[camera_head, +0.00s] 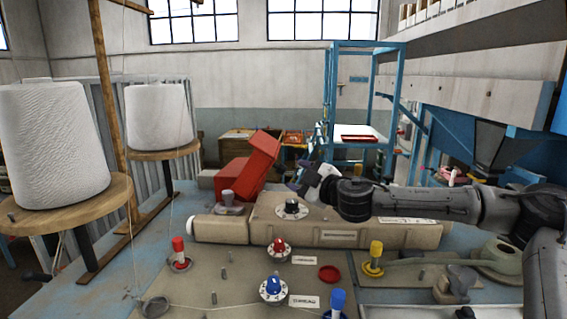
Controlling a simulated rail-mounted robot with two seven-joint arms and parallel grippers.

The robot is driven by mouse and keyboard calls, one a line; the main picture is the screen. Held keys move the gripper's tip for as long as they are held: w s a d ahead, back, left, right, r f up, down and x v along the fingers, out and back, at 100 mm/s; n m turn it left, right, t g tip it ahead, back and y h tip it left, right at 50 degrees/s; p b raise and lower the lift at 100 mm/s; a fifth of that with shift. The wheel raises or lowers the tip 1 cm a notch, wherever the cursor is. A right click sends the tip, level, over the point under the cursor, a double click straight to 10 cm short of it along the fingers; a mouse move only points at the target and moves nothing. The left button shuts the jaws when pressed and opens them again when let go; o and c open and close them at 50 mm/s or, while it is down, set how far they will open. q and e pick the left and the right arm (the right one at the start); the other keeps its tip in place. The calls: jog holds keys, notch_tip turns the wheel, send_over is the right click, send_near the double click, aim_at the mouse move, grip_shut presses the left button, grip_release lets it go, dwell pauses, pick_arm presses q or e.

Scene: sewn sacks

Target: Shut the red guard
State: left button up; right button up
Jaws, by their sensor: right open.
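The red guard (263,154) stands tilted up, its upper end leaning to the right. Its lower end meets a lower red part (231,178) at the back of the beige machine (215,229). My right arm comes in from the right, low over the machine. My right gripper (303,180) is just right of the guard, with a gap between them in the picture. It is open; its fingers look small and partly dark, and nothing shows between them. My left gripper is not in view.
A black-and-white dial (292,208) sits on the machine below my right gripper. Red (179,252), yellow (373,258) and blue (337,303) knobs stand on the front panel. White thread cones (52,140) stand on the left. Free space lies above the machine.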

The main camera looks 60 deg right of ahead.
aim_at(284, 167)
jog(key=p+x, duration=0.1)
jog(key=x, duration=0.1)
jog(key=p+x, duration=0.2)
jog(key=shift+w+r, duration=0.2)
jog(key=shift+w, duration=0.1)
jog(key=shift+w+d+f+p, duration=0.2)
jog(key=shift+w+d+p, duration=0.1)
jog(key=shift+w+p, duration=0.45)
jog(key=shift+c, duration=0.2)
jog(key=c, duration=0.6)
grip_shut()
